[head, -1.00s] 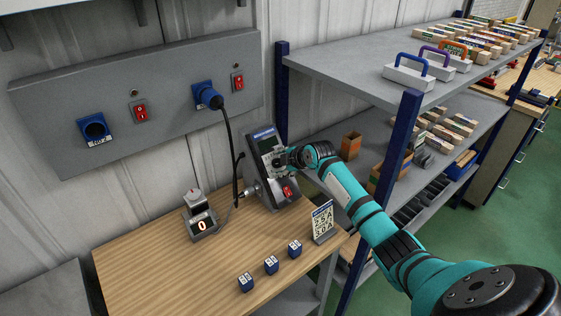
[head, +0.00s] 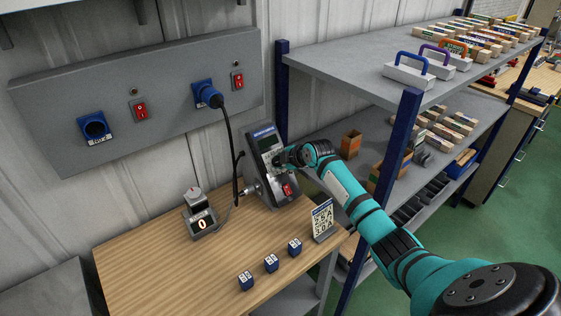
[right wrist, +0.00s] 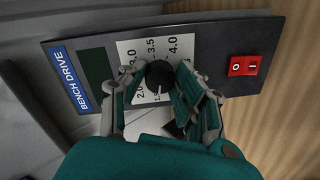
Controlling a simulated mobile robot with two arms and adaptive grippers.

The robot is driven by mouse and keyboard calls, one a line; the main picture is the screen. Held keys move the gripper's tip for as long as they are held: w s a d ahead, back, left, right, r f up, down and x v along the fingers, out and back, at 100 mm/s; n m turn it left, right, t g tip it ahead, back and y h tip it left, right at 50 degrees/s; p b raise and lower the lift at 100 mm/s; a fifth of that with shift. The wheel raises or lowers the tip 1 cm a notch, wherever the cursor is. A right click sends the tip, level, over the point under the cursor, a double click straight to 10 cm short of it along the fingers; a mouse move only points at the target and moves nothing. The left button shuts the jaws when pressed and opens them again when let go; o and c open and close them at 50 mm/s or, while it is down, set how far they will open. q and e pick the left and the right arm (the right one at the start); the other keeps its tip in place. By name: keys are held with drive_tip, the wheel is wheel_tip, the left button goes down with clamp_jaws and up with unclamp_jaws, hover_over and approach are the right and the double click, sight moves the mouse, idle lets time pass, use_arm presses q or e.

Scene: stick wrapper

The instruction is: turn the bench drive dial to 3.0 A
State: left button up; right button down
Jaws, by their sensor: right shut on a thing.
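The bench drive (head: 251,147) is a dark tilted box with a blue label, standing at the back right of the wooden bench. In the right wrist view its panel (right wrist: 212,45) shows a dark blank screen (right wrist: 96,66) and a round black dial (right wrist: 160,72). Numbers around the dial include 2.0, 3.5 and 4.0; others are partly hidden by my fingers. A small white mark shows on the dial's lower side. My right gripper (head: 279,160) is at the panel, its two fingers shut on the dial from both sides. My left gripper is out of view.
A red rocker switch (right wrist: 243,66) sits on the drive panel beside the dial. A card stand (head: 322,222), small blue cubes (head: 271,264) and a device reading 0 (head: 201,225) stand on the bench (head: 150,270). A cable runs from the wall socket (head: 205,93).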

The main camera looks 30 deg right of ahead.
drive_tip(key=m+p, duration=0.1)
drive_tip(key=m, duration=0.5)
drive_tip(key=shift+y, duration=0.3)
drive_tip(key=m, duration=0.5)
drive_tip(key=shift+m+p, duration=0.3)
drive_tip(key=shift+p, duration=0.1)
drive_tip(key=m+p, duration=0.1)
drive_tip(key=m, duration=0.4)
drive_tip(key=shift+y, duration=0.4)
drive_tip(key=m+p, duration=0.2)
drive_tip(key=m, duration=0.4)
drive_tip(key=shift+s+f+t, duration=0.1)
drive_tip(key=shift+t, duration=0.2)
drive_tip(key=shift+m, duration=0.3)
drive_tip(key=c, duration=0.9)
unclamp_jaws()
drive_tip(key=shift+c, duration=0.2)
